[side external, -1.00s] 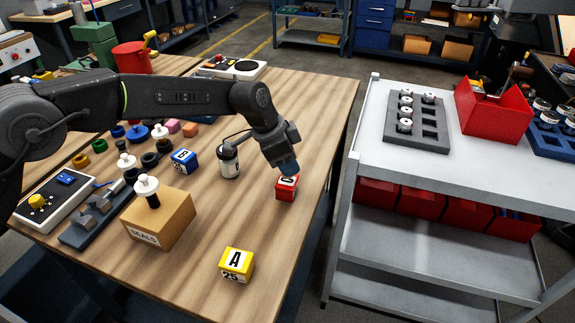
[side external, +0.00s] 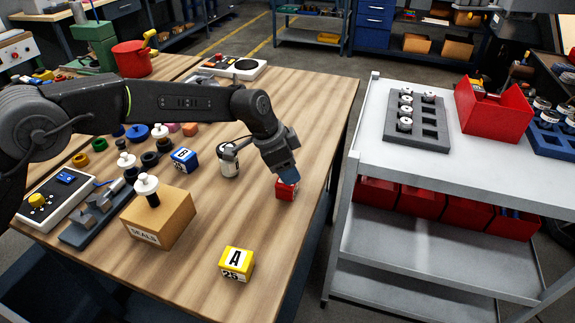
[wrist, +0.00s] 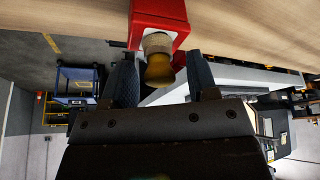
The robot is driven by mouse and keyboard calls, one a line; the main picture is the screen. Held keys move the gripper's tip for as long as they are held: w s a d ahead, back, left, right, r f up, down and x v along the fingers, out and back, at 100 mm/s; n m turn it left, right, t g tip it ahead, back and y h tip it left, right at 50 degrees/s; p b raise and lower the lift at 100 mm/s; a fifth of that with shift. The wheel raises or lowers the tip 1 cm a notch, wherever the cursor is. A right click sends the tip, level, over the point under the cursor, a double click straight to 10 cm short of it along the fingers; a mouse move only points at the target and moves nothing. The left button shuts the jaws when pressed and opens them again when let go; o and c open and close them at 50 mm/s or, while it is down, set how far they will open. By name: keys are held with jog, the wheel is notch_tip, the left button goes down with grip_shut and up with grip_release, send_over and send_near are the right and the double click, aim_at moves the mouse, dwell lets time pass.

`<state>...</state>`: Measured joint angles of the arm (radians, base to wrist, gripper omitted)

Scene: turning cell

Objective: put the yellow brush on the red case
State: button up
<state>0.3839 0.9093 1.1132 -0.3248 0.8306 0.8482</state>
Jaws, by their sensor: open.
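The red case (side external: 286,190) is a small box near the right edge of the wooden table; it also shows at the top of the wrist view (wrist: 146,16). The yellow brush (wrist: 158,70), with a pale textured collar, shows in the wrist view between my fingers, its collar end against the case. It appears to stand on the case, though the exact contact is unclear. My gripper (side external: 288,176) is just over the case, tilted. Its fingers (wrist: 159,62) are open on both sides of the brush, with visible gaps. The brush is hidden in the side view.
A yellow block (side external: 237,264) marked A and a cardboard SEALS box (side external: 160,222) are nearer the front. A grey cart (side external: 375,130) stands right, across a gap. The table between the case and yellow block is clear.

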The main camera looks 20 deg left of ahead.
jog(key=v, duration=1.2)
jog(key=shift+r, duration=0.2)
jog(key=s+a+r+n+t+y, duration=0.1)
jog(key=s+a+r+n, duration=0.2)
jog(key=s+a+r, duration=0.3)
jog(key=s+a+r+n+t+y, duration=0.1)
jog(key=s+a+r+n, duration=0.25)
jog(key=s+a, duration=0.45)
jog(key=s+a+f+n, duration=0.1)
jog(key=s+a, duration=0.2)
jog(key=s, duration=0.3)
jog(key=s+a+f+n+y, duration=0.1)
jog(key=s+a+f+n, duration=0.1)
jog(key=s, duration=0.4)
jog(key=s+a+f+n+t+y, duration=0.1)
jog(key=s+a+f+n, duration=0.1)
jog(key=s, duration=0.4)
jog(key=shift+s+a, duration=0.2)
jog(key=shift+a, duration=0.65)
